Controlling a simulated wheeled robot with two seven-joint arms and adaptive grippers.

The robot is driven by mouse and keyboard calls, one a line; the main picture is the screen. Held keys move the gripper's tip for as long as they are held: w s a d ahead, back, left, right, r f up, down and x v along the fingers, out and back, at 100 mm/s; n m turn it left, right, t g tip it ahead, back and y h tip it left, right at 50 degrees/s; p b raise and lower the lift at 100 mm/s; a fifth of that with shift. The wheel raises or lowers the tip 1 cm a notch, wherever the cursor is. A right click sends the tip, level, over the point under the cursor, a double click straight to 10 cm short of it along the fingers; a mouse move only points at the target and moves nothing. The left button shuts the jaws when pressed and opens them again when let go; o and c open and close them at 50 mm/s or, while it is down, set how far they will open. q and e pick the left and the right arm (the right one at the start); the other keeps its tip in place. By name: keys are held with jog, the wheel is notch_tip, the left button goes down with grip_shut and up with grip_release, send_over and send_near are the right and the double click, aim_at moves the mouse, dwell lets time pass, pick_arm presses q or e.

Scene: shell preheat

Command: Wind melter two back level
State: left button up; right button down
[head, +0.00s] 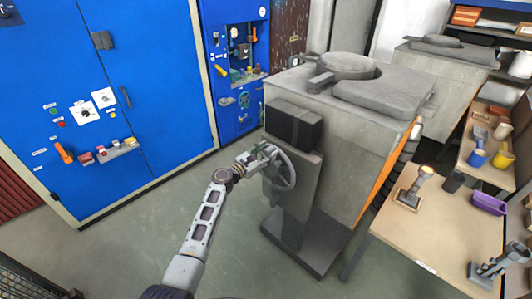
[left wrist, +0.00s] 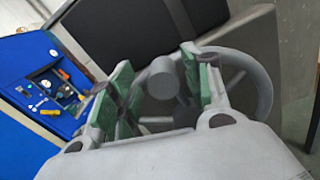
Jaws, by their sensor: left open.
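A grey melter (head: 340,150) stands at the middle of the head view, with a lidded top and a dark box on its front. I cannot read a number on it or tell whether its body is tilted. A grey handwheel (head: 285,168) sits low on its front; it also shows in the left wrist view (left wrist: 262,92). My left gripper (head: 262,152) is at the wheel's upper left rim. Its green-padded fingers are open, on either side of the wheel's round knob (left wrist: 163,78); contact is unclear.
A second grey melter (head: 440,65) stands behind. A wooden bench (head: 440,225) on the right holds a purple bin (head: 489,203) and several tools and cups. Blue cabinets (head: 150,60) line the left wall. The green floor (head: 140,225) on the left is clear.

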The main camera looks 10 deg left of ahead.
pick_arm(q)
jog(key=shift+s+a+f, duration=0.15)
jog(key=shift+s, duration=0.15)
jog(key=v, duration=1.1)
jog(key=shift+a, duration=0.15)
jog(key=shift+s+m, duration=0.1)
jog(key=shift+m, duration=0.2)
dwell(0.6)
